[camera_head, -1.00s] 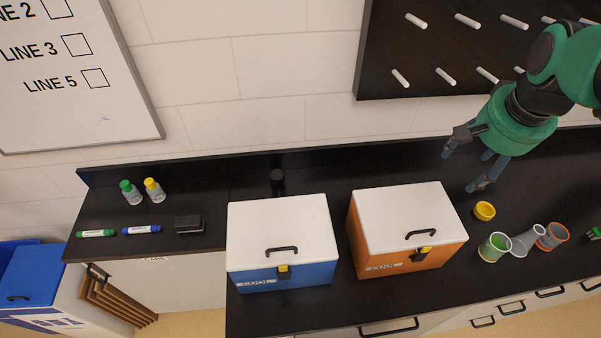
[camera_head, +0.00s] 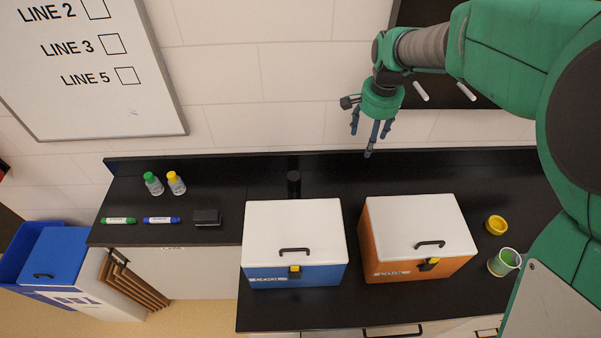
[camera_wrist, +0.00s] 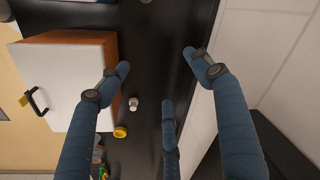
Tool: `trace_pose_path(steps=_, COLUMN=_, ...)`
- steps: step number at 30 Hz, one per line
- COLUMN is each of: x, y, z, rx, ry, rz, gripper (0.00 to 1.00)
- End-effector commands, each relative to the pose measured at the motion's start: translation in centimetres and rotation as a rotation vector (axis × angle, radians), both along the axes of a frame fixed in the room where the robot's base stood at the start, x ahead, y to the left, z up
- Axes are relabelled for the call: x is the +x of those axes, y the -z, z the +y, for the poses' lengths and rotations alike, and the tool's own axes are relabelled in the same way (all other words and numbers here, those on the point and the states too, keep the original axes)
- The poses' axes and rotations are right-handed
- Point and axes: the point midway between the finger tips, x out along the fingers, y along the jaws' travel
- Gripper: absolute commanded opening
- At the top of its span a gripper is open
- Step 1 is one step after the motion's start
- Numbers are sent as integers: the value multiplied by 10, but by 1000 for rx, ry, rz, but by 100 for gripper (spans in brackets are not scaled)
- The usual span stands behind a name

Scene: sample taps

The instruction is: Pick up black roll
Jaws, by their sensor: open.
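A black roll (camera_head: 293,184), a short dark cylinder, stands on the black counter behind the blue box, near the back ledge. Its lower part is hard to make out against the dark counter. My gripper (camera_head: 370,138) is to its right and higher, in front of the wall, with its fingers pointing down. In the wrist view my gripper (camera_wrist: 155,80) has its three blue fingers spread, with nothing between them. I cannot make out the black roll in the wrist view.
A blue box (camera_head: 294,273) and an orange box (camera_head: 420,255), both white-lidded, stand in front. A yellow roll (camera_head: 496,225) and a green cup (camera_head: 503,262) are at right.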

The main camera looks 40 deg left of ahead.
Motion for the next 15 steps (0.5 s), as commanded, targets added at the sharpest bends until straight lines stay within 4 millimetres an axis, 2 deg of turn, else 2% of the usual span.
trace_pose_path(steps=1, x=-3, y=11, z=18, rx=-7, ry=-5, rz=10, gripper=65)
trace_pose_path(steps=3, x=-8, y=24, z=40, rx=-13, ry=-8, rz=20, gripper=65)
trace_pose_path(steps=11, x=-34, y=80, z=118, rx=-41, ry=-15, rz=54, gripper=65)
trace_pose_path(steps=15, x=-54, y=113, z=157, rx=-59, ry=-18, rz=70, gripper=65)
